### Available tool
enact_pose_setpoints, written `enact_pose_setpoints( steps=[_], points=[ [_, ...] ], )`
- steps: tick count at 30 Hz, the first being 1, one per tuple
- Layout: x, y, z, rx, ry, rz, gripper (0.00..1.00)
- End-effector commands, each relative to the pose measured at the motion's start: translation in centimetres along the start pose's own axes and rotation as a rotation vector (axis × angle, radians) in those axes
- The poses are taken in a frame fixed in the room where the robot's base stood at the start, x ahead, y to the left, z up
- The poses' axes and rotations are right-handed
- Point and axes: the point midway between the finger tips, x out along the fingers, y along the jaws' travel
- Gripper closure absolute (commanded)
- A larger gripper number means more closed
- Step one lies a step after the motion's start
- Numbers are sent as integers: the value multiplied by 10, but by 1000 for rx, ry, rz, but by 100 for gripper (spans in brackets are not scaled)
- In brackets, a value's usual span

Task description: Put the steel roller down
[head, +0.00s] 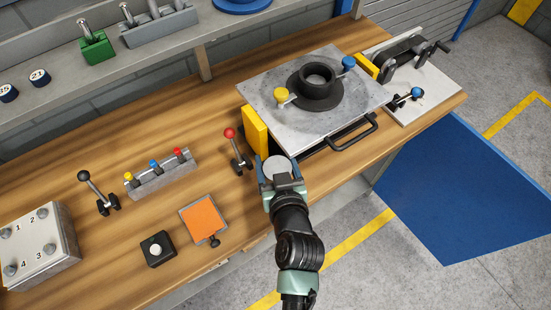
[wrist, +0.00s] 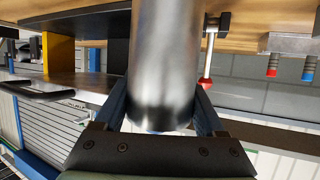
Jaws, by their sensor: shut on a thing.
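The steel roller (head: 278,168) is a smooth grey cylinder, seen in the head view almost end-on from above. It stands out large in the wrist view (wrist: 168,55), where the picture is upside down and the roller looks upright. My gripper (head: 279,176) is shut on it, with one blue finger on each side; the fingers also show in the wrist view (wrist: 163,112). The roller is at the front part of the wooden bench (head: 130,245), just in front of the yellow block. Its far end is cut off in the wrist view, so I cannot tell whether it touches the bench.
A grey plate (head: 345,110) with a black hub (head: 317,85) lies behind and to the right, with a yellow block (head: 256,132) at its left edge. A red-knobbed lever (head: 236,148) stands close left. An orange pad (head: 204,219) lies front left.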

Motion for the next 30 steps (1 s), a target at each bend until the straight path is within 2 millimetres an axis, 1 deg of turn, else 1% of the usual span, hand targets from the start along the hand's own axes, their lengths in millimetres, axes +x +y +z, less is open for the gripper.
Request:
enact_pose_setpoints(
  steps=[12, 13, 17, 18, 24, 27, 30],
  points=[
    [1, 1, 7, 1, 0, 1, 100],
    [1, 0, 9, 1, -4, 1, 26],
    [1, 0, 8, 1, -5, 1, 3],
    [1, 0, 8, 1, -5, 1, 0],
    [0, 0, 7, 1, -5, 1, 0],
    [-1, 0, 4, 1, -5, 1, 0],
    [-10, 1, 7, 1, -7, 1, 0]
  ],
)
